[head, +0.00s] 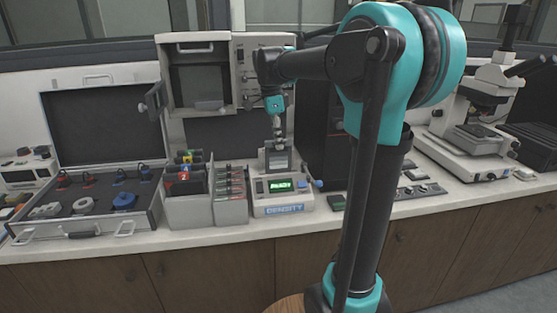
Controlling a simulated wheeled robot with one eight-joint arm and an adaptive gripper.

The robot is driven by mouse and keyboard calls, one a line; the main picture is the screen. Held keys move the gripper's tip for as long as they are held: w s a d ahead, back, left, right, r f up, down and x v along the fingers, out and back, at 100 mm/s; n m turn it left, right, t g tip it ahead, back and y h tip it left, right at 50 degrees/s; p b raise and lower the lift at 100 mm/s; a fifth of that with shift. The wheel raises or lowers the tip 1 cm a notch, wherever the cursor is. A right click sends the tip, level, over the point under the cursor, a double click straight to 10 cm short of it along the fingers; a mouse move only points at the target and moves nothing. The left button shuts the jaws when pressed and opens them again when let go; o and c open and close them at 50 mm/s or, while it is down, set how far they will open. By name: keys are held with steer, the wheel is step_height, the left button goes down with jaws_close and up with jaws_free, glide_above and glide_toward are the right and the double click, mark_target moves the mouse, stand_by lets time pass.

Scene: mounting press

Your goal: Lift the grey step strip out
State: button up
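My gripper (279,132) points down, small in the head view, just above the grey upright part (277,159) on top of a white instrument. The instrument (283,203) is labelled DENSITY and has a lit green display (280,185). I cannot tell whether the gripper touches anything there or whether its fingers are apart. I cannot pick out a grey step strip for certain; it may be small or hidden around the gripper and the upright part.
Left of the instrument stand a grey rack (230,212) and a file box with coloured tabs (186,213). An open case (85,235) holds several round pieces. A cabinet with its door open (198,107) stands behind. A microscope (468,150) is at right.

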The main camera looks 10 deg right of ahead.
jaws_close()
steer(key=shift+r, duration=0.1)
